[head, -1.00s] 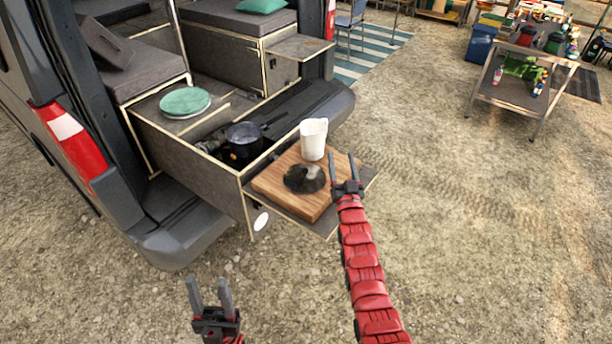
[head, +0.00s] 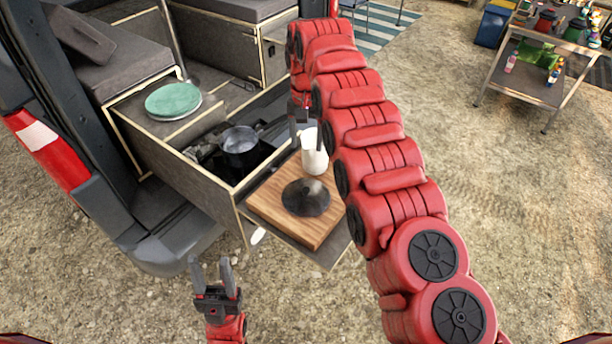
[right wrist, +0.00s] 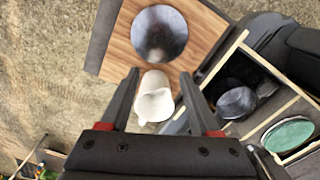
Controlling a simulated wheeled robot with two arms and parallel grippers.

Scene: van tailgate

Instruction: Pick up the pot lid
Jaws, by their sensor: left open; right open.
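The pot lid (head: 306,197), a dark round disc, lies flat on a wooden board. It also shows in the right wrist view (right wrist: 159,33), beyond my fingertips. My right gripper (head: 296,132) is above and just behind the white jug, partly hidden by its own arm. In the right wrist view its two fingers (right wrist: 158,72) are spread and nothing is held between them; the white jug (right wrist: 153,98) shows between them, below. My left gripper (head: 211,264) is open and empty, low in front of the van, apart from the lid.
The wooden board (head: 268,207) rests on a pull-out shelf, with the white jug (head: 315,160) behind the lid. A pot (head: 240,146) stands in the drawer to the left, near a green plate (head: 173,100). Open gravel lies to the right.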

